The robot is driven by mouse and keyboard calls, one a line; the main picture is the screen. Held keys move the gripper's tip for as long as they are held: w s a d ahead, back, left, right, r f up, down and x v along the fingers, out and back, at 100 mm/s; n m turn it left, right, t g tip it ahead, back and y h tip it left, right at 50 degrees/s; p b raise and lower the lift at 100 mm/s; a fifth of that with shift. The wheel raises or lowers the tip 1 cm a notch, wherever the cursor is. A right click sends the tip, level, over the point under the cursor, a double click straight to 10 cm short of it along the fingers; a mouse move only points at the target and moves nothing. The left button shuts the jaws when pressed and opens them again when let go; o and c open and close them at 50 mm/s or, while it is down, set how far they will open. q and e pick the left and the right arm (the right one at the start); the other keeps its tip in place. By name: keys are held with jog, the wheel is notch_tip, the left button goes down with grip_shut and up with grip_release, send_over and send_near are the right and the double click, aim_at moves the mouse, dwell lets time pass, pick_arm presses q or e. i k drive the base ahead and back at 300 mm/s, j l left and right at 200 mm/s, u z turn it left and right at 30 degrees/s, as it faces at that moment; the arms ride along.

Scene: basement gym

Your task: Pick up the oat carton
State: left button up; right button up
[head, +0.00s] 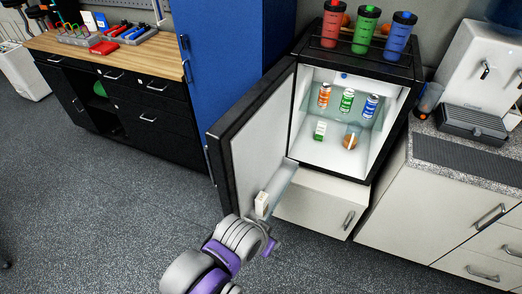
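A small pale carton (262,204) stands upright in the lower rack of the open fridge door. A small green and white carton (320,130) stands on the lower level inside the fridge (282,140). Both are too small to read, so I cannot tell which is the oat carton. One of my arms, white and purple, comes up from the bottom edge left of the middle. Its end link is just below the door rack, near the pale carton. No gripper fingers show on it. My other arm is not in view.
Cans (347,100) stand on the fridge's glass shelf, and a round brown item (350,141) sits below. The fridge door (238,140) is swung open to the left. Several shaker bottles (365,28) stand on top. A counter (440,150) flanks it at right. Floor is free at left.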

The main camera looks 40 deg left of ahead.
aim_at(262, 201)
jog(key=j+z, duration=0.25)
jog(key=j, duration=0.3)
jog(key=k+j+z, duration=0.2)
jog(key=j, duration=0.3)
jog(key=k+j, duration=0.1)
jog(key=j, duration=0.7)
jog(key=k+j+z, duration=0.1)
jog(key=j, duration=0.25)
jog(key=k+j, duration=0.15)
jog(key=j, duration=0.25)
jog(key=k+j, duration=0.1)
jog(key=j, duration=0.3)
jog(key=i+l, duration=0.55)
jog(key=k+l+u, duration=0.45)
jog(key=l, duration=0.25)
jog(key=k+j+u, duration=0.1)
jog(key=u, duration=0.15)
